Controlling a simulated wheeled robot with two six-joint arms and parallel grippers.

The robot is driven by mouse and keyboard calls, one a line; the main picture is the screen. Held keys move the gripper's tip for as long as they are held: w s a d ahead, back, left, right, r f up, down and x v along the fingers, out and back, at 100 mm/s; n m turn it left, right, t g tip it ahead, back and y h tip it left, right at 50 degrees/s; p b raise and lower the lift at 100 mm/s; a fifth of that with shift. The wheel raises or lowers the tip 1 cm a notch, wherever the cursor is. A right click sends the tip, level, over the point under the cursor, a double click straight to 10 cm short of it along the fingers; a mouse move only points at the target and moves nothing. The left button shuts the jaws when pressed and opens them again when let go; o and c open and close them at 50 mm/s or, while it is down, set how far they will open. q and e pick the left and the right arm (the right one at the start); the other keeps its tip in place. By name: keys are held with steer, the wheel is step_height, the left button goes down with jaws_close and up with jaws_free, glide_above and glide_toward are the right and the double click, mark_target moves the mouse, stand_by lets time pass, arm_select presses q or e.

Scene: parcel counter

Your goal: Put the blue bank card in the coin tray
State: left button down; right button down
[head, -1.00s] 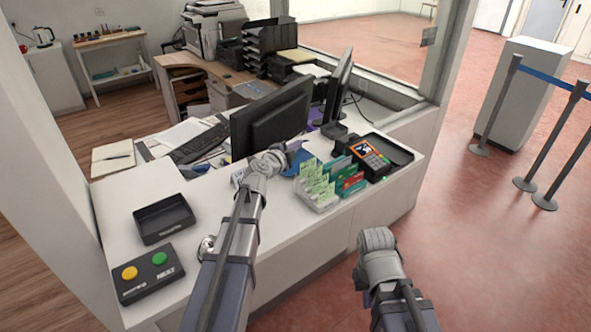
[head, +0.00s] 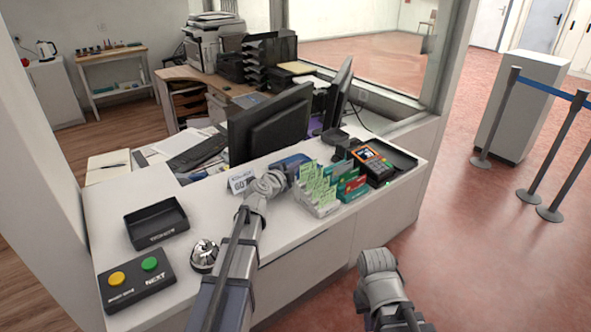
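A flat blue item (head: 291,162) lies on the counter behind the leaflet rack, partly hidden by my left gripper; I cannot tell whether it is the bank card or a tray. My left gripper (head: 291,173) is right at its near edge, and its fingers are mostly hidden by my wrist. Of my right arm only the wrist end shows, low in front of the counter; its fingers are not visible. A black open tray (head: 157,238) with lettering on its front lies empty at the left. Another black tray (head: 404,158) is at the right end, beside the card terminal.
The leaflet rack (head: 317,207) and card terminal (head: 374,163) stand right of my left gripper. A number sign (head: 241,181) stands close on its left. A bell (head: 204,256) and a two-button box (head: 136,281) are at the near left. A monitor (head: 270,122) stands behind.

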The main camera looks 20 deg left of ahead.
arm_select(q)
steer(key=shift+f, duration=0.1)
steer(key=shift+f, duration=0.15)
steer(key=c, duration=1.4)
jaws_free()
steer(key=shift+r, duration=0.3)
steer(key=shift+s+r, duration=0.1)
steer(key=shift+s, duration=0.25)
steer(key=p+v, duration=0.2)
steer(key=v, duration=0.9)
steer(key=shift+s+a, duration=0.1)
steer(key=shift+a, duration=0.05)
